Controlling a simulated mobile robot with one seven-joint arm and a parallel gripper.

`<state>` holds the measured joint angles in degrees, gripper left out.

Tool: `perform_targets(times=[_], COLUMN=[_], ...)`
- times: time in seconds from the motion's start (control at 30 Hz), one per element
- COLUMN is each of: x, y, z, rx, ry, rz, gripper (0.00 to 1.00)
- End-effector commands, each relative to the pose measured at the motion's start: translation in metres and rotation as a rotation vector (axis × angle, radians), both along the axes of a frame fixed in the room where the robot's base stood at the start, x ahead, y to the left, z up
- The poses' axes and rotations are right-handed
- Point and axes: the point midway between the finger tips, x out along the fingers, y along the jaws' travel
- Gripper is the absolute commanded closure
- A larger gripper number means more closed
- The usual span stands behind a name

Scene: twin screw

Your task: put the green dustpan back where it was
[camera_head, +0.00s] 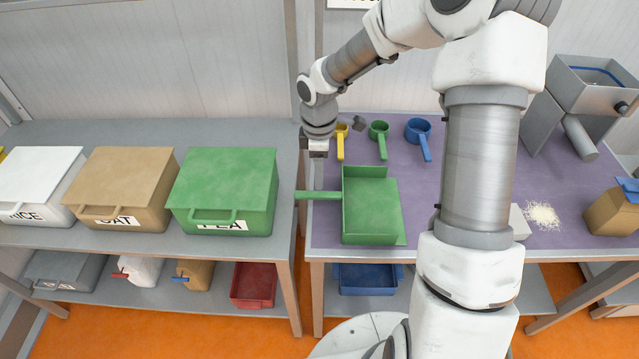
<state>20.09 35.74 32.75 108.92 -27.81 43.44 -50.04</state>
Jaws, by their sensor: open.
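The green dustpan (374,212) lies on the purple top of the right table (440,130), near its front left corner. Its handle points left, past the table's left edge and over the gap toward the left shelf. My gripper (318,156) is at the table's left edge, behind and apart from the handle in the picture. It is open, and I see nothing held in it. Its fingers are small in this view, and their height above the handle is hard to tell.
Yellow (341,141), green (379,140) and blue (420,138) scoops lie behind the dustpan. Green (225,185), tan (120,180) and white (38,178) bins stand on the left shelf. White grains (542,214) lie at right, near a brown bag (610,212) and a grey machine (580,100).

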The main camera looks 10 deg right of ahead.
Motion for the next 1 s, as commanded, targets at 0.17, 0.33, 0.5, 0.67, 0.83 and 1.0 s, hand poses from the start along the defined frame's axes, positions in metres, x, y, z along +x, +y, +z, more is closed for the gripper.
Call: perform_targets(times=[0.17, 0.33, 0.5, 0.67, 0.83, 1.0], x=[0.0, 0.0, 0.0, 0.0, -0.002, -0.014], y=[0.0, 0.0, 0.0, 0.0, -0.001, -0.007], z=[0.022, 0.027, 0.027, 0.026, 0.03, 0.057], rx=[0.0, 0.0, 0.0, 0.0, -0.008, -0.052], ry=[-0.001, 0.0, 0.0, 0.0, -0.005, -0.044], rz=[0.0, 0.001, 0.001, 0.001, -0.01, -0.095], gripper=[0.43, 0.43, 0.43, 0.43, 0.43, 0.43])
